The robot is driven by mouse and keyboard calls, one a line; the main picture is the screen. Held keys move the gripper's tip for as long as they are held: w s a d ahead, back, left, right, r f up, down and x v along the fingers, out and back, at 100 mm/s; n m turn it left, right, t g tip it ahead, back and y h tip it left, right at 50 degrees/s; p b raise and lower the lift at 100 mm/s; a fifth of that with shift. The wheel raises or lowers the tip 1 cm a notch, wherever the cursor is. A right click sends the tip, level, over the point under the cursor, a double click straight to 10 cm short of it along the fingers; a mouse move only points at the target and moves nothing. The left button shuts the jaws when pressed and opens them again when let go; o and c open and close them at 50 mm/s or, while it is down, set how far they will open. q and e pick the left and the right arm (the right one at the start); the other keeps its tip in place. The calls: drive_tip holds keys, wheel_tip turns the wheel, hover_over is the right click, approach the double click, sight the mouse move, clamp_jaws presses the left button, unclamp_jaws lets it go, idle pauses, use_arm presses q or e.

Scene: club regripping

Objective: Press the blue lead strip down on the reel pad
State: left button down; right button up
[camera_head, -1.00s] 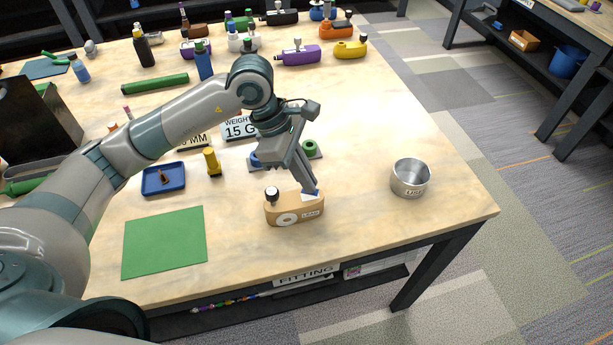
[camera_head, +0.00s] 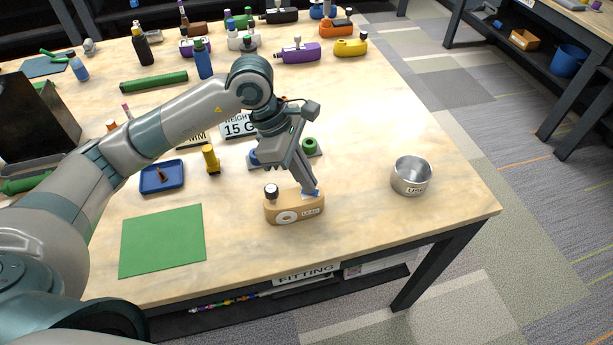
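A tan reel (camera_head: 276,207) labelled LEAD, with a black knob and a pale round disc, stands near the table's front edge. A small blue strip (camera_head: 316,194) lies at the reel's right end, where the pad is mostly covered by my fingers. My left gripper (camera_head: 311,188) points down at this end, with its fingertips at the strip, seeming to touch it. Its fingers look close together; whether the strip is between or under them is hard to see. My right gripper is not in view.
A metal cup (camera_head: 411,177) labelled USED stands to the right. A WEIGHT 15 G sign (camera_head: 237,127) stands behind. Table between reel and cup is clear.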

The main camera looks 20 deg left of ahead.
use_arm(q)
drive_tip(key=shift+f, duration=0.2)
drive_tip(key=c, duration=1.9)
unclamp_jaws()
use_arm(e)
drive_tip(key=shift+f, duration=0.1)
